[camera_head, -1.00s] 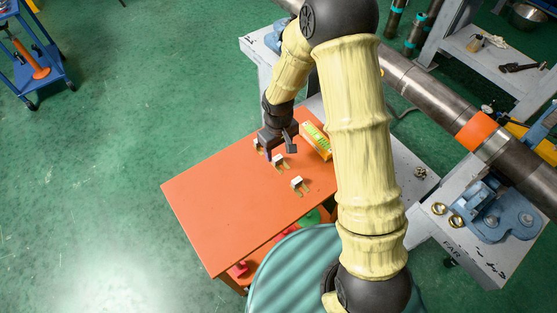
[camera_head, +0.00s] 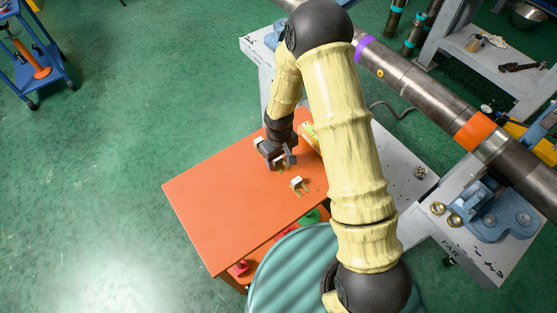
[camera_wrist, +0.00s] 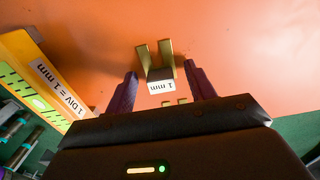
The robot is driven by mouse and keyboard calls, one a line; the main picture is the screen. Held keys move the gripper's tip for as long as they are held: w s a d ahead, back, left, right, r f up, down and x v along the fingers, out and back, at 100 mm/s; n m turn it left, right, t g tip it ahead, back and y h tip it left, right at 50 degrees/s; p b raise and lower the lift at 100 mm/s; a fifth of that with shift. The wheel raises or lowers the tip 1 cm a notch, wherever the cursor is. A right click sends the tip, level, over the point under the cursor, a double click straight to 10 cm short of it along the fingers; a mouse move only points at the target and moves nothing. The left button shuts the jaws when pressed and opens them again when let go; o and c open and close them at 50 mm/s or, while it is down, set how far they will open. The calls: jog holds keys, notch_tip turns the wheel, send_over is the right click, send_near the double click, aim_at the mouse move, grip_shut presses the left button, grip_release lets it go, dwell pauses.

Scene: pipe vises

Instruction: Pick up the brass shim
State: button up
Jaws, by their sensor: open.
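A fork-shaped brass shim (camera_wrist: 161,80) with a white tag reading "1 mm" lies on the orange tabletop, its two prongs pointing up in the wrist view. My gripper (camera_wrist: 160,84) is open, with one dark finger to each side of this shim and a gap on both sides. In the head view my gripper (camera_head: 278,161) is low over the middle of a row of shims and mostly hides the middle one. Another shim (camera_head: 299,185) lies nearer the front, and one (camera_head: 258,141) lies behind. A further brass piece shows partly at my gripper's edge in the wrist view.
A yellow-orange gauge block (camera_wrist: 45,75) marked "1 DIV = 1 mm" lies close to the left in the wrist view. The orange tabletop (camera_head: 225,205) is clear at left and front. A pipe (camera_head: 420,90) and its blue vise (camera_head: 500,218) stand to the right.

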aim_at(279, 160)
dwell(0.4)
jog(key=c, duration=1.1)
jog(key=shift+o, duration=0.2)
notch_tip(279, 160, up, 10)
jog(key=shift+b, duration=0.3)
